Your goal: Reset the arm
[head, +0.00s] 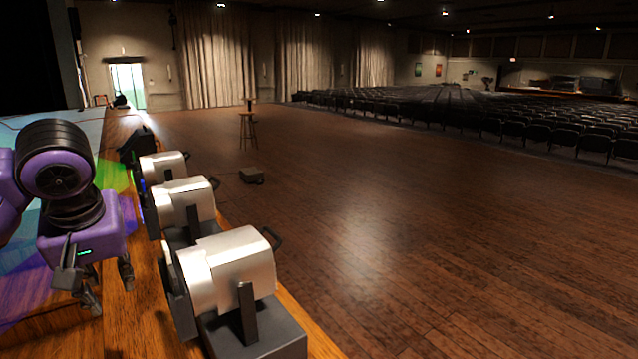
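My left arm (62,180), purple with black joints, comes in from the left edge of the head view. Its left gripper (107,287) hangs fingers-down over the wooden desk (130,325). The two dark fingers are spread apart, with bare wood visible between them and nothing held. The gripper is left of the row of stage lights and appears apart from them. My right arm and gripper are out of view.
A near light (228,270), a middle light (185,205) and a far light (163,167), all silver-white, line the desk's right edge. A stool (248,127) and a dark box (252,175) stand on the open wooden floor (400,230). Seat rows (540,130) lie beyond.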

